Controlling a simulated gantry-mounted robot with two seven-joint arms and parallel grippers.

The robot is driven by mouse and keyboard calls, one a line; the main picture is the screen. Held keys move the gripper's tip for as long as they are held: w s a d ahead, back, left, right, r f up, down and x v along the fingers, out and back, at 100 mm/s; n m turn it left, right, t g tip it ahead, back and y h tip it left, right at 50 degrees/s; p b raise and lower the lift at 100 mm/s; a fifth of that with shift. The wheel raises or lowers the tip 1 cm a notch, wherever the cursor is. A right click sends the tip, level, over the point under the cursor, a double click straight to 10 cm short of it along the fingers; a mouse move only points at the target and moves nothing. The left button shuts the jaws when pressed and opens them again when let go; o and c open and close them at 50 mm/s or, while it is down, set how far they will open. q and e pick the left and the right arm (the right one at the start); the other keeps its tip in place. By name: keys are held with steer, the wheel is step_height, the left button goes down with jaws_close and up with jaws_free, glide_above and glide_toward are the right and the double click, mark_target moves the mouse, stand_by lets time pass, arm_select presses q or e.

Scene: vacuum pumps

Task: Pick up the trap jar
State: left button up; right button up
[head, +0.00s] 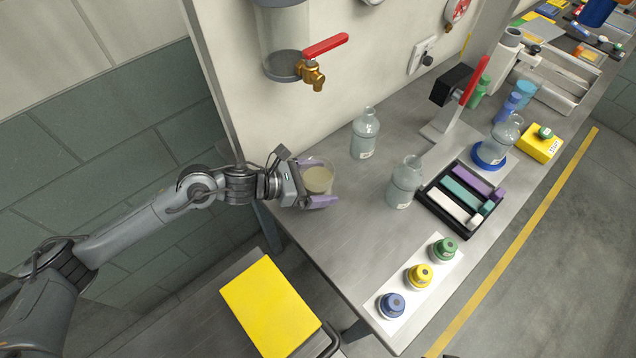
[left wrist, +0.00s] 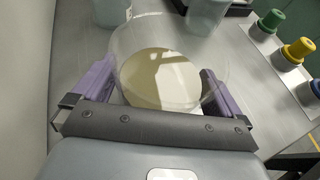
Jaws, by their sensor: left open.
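The trap jar (head: 319,181) is a clear round jar with beige contents, standing near the left end of the grey bench. In the left wrist view the jar (left wrist: 160,75) fills the middle, seen from above with its clear wall around a beige disc. My left gripper (head: 317,184) is open, with one purple finger on each side of the jar. In the left wrist view the fingers of the gripper (left wrist: 155,88) flank the jar; whether they touch it I cannot tell. My right gripper is not in view.
Clear bottles (head: 365,135) and (head: 404,182) stand to the right of the jar. A white strip (head: 405,318) with blue, yellow and green capped pieces lies at the front edge. A red-handled tap (head: 313,72) hangs on the wall above. The bench just right of the jar is clear.

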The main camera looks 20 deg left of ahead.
arm_select(q)
steer(key=shift+c, duration=0.5)
steer(key=c, duration=0.9)
steer(key=shift+c, duration=0.8)
steer(key=shift+r, duration=0.15)
